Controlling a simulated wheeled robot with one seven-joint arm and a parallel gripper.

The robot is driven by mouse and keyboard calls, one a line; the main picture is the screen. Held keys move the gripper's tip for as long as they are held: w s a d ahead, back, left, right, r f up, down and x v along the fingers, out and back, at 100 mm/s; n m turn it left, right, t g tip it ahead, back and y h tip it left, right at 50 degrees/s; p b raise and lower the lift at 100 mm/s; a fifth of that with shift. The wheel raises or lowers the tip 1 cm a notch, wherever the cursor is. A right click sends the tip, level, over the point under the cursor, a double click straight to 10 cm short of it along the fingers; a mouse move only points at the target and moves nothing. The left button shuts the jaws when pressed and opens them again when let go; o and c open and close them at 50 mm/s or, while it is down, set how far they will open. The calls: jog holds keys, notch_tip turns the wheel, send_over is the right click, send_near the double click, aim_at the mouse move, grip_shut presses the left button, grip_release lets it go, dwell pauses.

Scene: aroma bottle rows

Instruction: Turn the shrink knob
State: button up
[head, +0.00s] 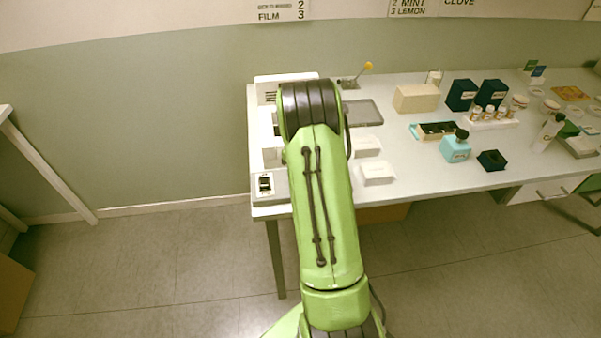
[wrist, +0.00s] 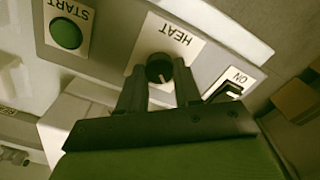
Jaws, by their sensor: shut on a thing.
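In the wrist view a round black knob (wrist: 159,66) with a pale pointer mark sits on a grey machine panel (wrist: 118,58), under an upside-down HEAT label (wrist: 172,38). No label reading "shrink" shows. My gripper (wrist: 160,84) is shut on the knob, one finger on each side, the fingertips close to the panel. In the head view my arm hides the gripper and the knob; part of the pale machine (head: 281,183) shows at the table's left end.
A green START button (wrist: 66,33) and an ON rocker switch (wrist: 229,91) flank the knob. On the white table (head: 405,190) stand two white boxes (head: 377,173), a beige box (head: 416,98), a teal bottle (head: 455,149) and dark boxes (head: 461,95).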

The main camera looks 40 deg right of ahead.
dwell(0.4)
jog(key=o, duration=1)
jog(key=shift+o, duration=0.2)
jog(key=shift+r, duration=0.1)
notch_tip(320, 180, up, 16)
jog(key=p, duration=0.2)
jog(key=shift+p, duration=0.3)
jog(key=shift+f, duration=0.2)
